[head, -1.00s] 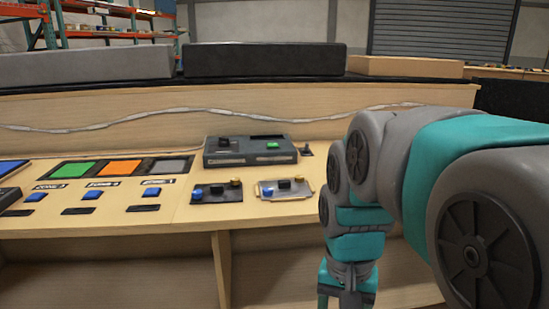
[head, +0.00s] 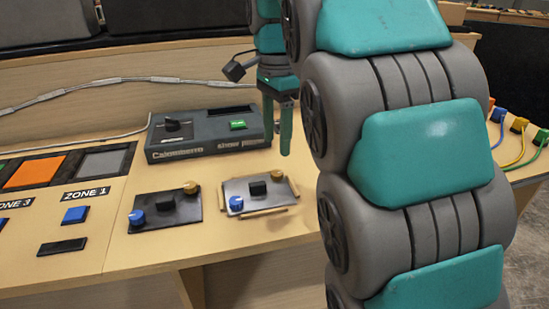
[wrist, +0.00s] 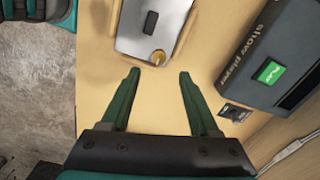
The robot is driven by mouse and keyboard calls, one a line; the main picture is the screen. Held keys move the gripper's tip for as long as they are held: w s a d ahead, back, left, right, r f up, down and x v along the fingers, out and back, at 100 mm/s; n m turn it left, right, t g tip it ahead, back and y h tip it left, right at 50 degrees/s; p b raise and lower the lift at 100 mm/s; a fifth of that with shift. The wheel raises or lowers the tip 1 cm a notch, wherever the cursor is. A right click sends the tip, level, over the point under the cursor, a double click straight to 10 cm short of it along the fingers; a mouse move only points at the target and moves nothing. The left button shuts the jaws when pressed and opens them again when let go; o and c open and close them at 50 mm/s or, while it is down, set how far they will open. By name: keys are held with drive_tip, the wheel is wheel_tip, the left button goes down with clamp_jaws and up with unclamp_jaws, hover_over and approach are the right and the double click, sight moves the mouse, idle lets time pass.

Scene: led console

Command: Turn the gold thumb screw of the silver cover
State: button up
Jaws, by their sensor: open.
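The silver cover (head: 268,199) is a light plate on the console with a black handle (head: 255,188), a blue thumb screw (head: 236,203) and a gold thumb screw (head: 277,176) at its far right corner. In the wrist view the gold thumb screw (wrist: 158,57) sits at the near edge of the silver cover (wrist: 130,35), just beyond and between the fingertips. My gripper (wrist: 159,74) is open and empty, pointing toward it. In the head view my gripper (head: 280,140) hangs behind the silver cover, apart from it. The blue screw is out of the wrist view.
A dark plate (head: 180,211) with its own blue and gold screws lies left of the silver cover. A dark box with a green button (head: 200,148) stands behind them. Coloured plugs and cables (head: 519,125) are at the right. Bare wood lies in front of the silver cover.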

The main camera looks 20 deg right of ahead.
sight(277, 173)
drive_tip(key=shift+s+f, duration=0.15)
drive_tip(key=shift+f, duration=3.4)
clamp_jaws()
